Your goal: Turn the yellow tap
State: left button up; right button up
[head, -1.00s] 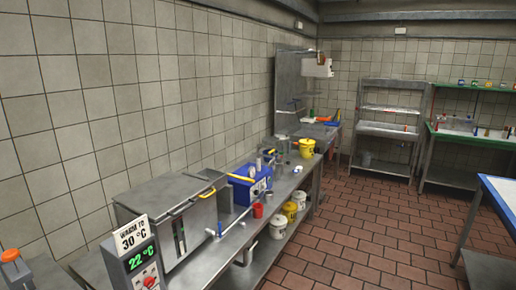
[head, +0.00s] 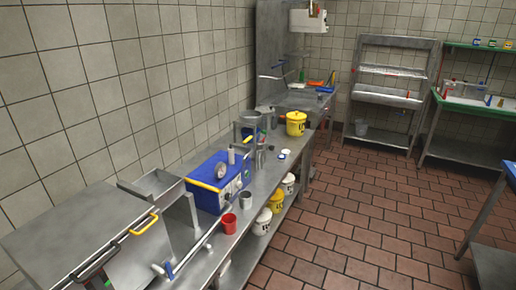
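I cannot make out for certain which part is the yellow tap. A yellow handle (head: 143,224) sits on the front edge of the large steel vat (head: 70,232) at the lower left. A yellow bar (head: 203,186) runs along the near top edge of the blue machine (head: 212,172), which has a round dial. A pale pipe with a blue lever (head: 168,270) lies low in front of the vat. Neither of my grippers is in view.
A red cup (head: 229,223) and steel cup (head: 245,200) stand on the steel counter (head: 262,178). A yellow bucket (head: 295,123) stands at its far end, with several tubs on the shelf below. Brown tiled floor (head: 345,215) is clear to the right.

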aim_at(248, 139)
jog(key=i+u, duration=0.15)
jog(key=i, duration=0.2)
jog(key=i+l+u, duration=0.15)
jog(key=u, duration=0.7)
jog(key=i+l+u, duration=0.25)
jog(key=l+u, duration=0.3)
jog(key=i+l+u, duration=0.25)
jog(key=l+u, duration=0.3)
jog(key=l, duration=0.9)
jog(key=i+l, duration=0.1)
jog(key=l, duration=0.45)
jog(key=i+l, duration=0.1)
jog(key=l, duration=0.45)
